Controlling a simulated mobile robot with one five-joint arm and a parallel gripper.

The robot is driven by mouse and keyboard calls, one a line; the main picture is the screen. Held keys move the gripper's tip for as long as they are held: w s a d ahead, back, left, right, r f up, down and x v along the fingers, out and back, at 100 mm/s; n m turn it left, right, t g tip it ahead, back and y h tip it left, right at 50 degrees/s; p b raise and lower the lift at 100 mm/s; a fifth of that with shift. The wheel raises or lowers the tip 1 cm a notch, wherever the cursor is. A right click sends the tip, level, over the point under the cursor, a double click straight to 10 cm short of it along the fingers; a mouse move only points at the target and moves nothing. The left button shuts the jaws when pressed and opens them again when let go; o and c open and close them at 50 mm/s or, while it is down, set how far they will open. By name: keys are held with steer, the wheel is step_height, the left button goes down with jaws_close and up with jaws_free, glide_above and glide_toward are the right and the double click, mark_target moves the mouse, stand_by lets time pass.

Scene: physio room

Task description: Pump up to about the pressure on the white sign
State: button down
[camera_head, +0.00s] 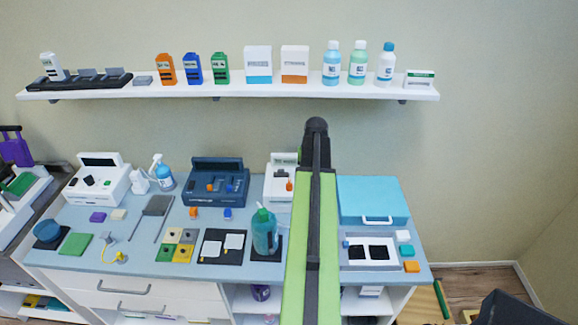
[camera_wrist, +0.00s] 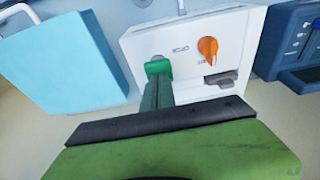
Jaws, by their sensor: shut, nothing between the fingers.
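A white device (camera_head: 280,181) with a grey panel on top stands on the counter, partly hidden by my arm. The wrist view shows its white face (camera_wrist: 190,45) close up, with an orange knob (camera_wrist: 208,48) and a grey lever-like part (camera_wrist: 221,79). My gripper (camera_wrist: 158,70) is shut and empty, its tips in front of this face, left of the knob. I cannot tell whether they touch it. A pale round part shows just beyond the tips. A small white sign (camera_head: 419,79) with a green band stands at the shelf's right end; its writing is too small to read.
A blue case (camera_head: 372,201) stands right of the device and a dark blue device (camera_head: 216,182) left of it. A teal bottle (camera_head: 264,232) stands in front. Small blocks and trays cover much of the counter. A wall shelf (camera_head: 230,91) with bottles and boxes hangs above.

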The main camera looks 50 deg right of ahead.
steer(key=shift+b+x, duration=0.8)
steer(key=shift+x, duration=0.2)
steer(key=shift+p+v, duration=2.3)
steer(key=shift+w+d+f, duration=0.15)
steer(key=shift+d, duration=0.1)
steer(key=shift+f+b, duration=0.3)
steer(key=shift+b, duration=0.2)
steer(key=shift+a+b+x, duration=0.1)
steer(key=shift+b+x, duration=0.55)
steer(key=shift+a+b+x, duration=0.15)
steer(key=shift+b+x, duration=0.5)
steer(key=shift+x, duration=0.05)
steer(key=p+v, duration=0.3)
steer(key=shift+d+r+p, duration=0.2)
steer(key=shift+r+p, duration=0.15)
steer(key=p+v, duration=0.3)
steer(key=d+p+v, duration=0.1)
steer(key=p+v, duration=0.1)
steer(key=shift+w+r, duration=0.1)
steer(key=shift+w, duration=0.25)
